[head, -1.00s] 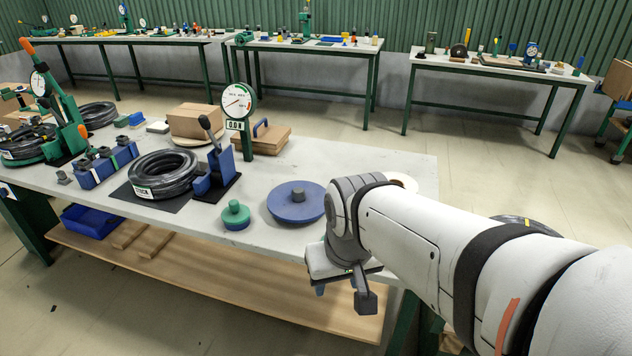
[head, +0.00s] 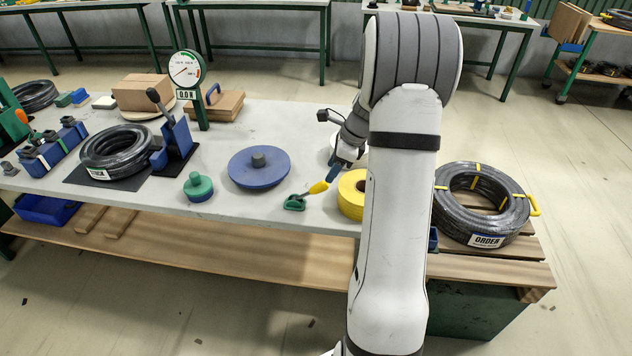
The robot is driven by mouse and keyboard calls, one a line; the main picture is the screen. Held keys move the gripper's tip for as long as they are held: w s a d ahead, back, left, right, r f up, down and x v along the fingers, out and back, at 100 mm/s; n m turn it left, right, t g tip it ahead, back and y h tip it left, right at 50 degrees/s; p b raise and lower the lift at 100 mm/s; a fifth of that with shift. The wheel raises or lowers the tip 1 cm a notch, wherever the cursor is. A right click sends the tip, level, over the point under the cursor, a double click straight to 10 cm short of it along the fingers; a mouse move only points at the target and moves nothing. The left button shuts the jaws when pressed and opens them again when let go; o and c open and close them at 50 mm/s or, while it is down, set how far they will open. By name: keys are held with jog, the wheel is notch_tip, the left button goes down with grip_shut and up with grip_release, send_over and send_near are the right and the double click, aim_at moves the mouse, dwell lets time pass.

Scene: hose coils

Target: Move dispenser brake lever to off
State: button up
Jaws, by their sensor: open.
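A small lever with a yellow handle (head: 318,187) on a green base (head: 295,202) sits near the front edge of the bench, just left of a yellow roll (head: 351,192). It looks like the dispenser brake lever; no off marking is readable. The handle slants up to the right from its base. My gripper (head: 334,173) is open, just above and right of the handle's upper end. I cannot tell whether it touches the handle. My arm hides part of the roll and the gripper's far side.
A blue disc (head: 258,167) and a green knob (head: 198,187) stand left of the lever. A black hose coil (head: 115,150), a blue lever stand (head: 177,140) and a dial gauge (head: 186,70) are farther left. A hose coil labelled ORDER (head: 483,205) lies right of my arm.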

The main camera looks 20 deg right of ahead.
aim_at(323, 185)
jog(key=x, duration=0.7)
jog(key=shift+w+a+f, duration=0.1)
jog(key=shift+w+f, duration=0.05)
jog(key=shift+f, duration=0.25)
